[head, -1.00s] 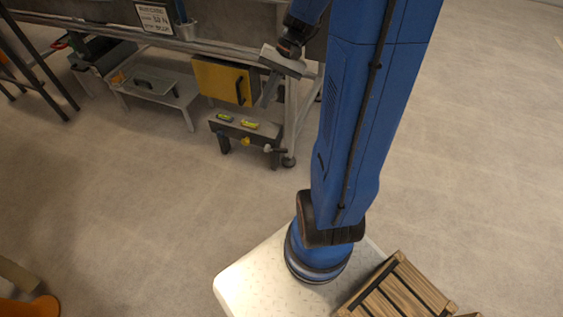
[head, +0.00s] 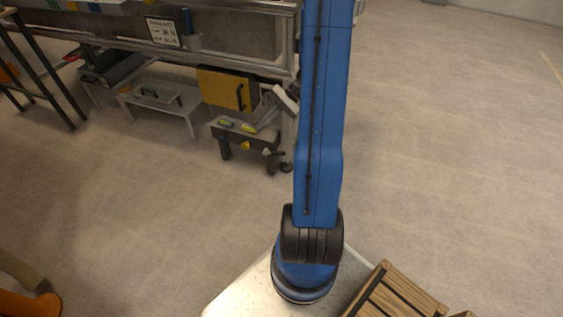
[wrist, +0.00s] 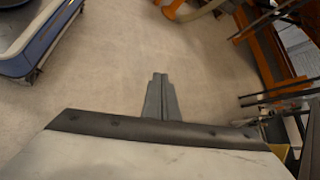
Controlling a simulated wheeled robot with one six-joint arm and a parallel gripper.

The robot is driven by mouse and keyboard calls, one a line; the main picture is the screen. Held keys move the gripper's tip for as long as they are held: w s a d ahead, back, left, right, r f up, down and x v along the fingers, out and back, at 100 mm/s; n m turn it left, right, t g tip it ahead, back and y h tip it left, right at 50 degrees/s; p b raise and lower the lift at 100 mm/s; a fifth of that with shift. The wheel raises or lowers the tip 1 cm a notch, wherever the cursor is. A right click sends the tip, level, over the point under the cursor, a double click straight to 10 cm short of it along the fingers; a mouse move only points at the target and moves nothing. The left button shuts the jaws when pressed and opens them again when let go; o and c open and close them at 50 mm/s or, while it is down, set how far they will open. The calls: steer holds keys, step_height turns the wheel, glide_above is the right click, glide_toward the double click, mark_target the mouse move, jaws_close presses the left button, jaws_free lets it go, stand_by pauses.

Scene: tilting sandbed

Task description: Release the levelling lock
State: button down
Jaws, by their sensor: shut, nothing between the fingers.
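A low dark levelling unit (head: 250,134) stands under the bench in the head view. Two green-yellow level vials lie on its top, one at the left (head: 226,123) and one further right (head: 247,128). A yellow knob (head: 245,146) and a dark lever with a pale end (head: 273,153) are on its front; I cannot tell which one is the levelling lock.
A yellow panel with a dark handle (head: 225,89) hangs just behind the unit. A low grey stand (head: 160,97) is to the left. Floor in front is clear. Wooden crates (head: 392,295) are at bottom right.

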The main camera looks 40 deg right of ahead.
steer(key=s+d+f+m+t+h, duration=0.1)
steer(key=s+d+f+m+t, duration=0.2)
steer(key=d+f, duration=0.3)
steer(key=s+d+f+m+t+h, duration=0.1)
steer(key=s+d+f+m+t, duration=0.3)
steer(key=f, duration=1.1)
steer(key=s+d+f+m+t+h, duration=0.1)
steer(key=s+d+f+m+t, duration=0.2)
steer(key=d+f+m, duration=0.3)
step_height(320, 180, down, 5)
steer(key=shift+s+d+r+m+t, duration=0.15)
steer(key=shift+s+d+m+t, duration=0.2)
steer(key=shift+d+t, duration=0.7)
steer(key=shift+w+d, duration=0.1)
steer(key=shift+w, duration=0.1)
glide_toward(274, 153)
steer(key=shift+w+a+f, duration=0.25)
steer(key=shift+w+f, duration=0.5)
steer(key=shift+w, duration=0.35)
steer(key=shift+w+a+f, duration=0.25)
steer(key=shift+w+f, duration=0.55)
steer(key=shift+w, duration=0.3)
steer(key=shift+r+g, duration=0.1)
steer(key=shift+g, duration=0.15)
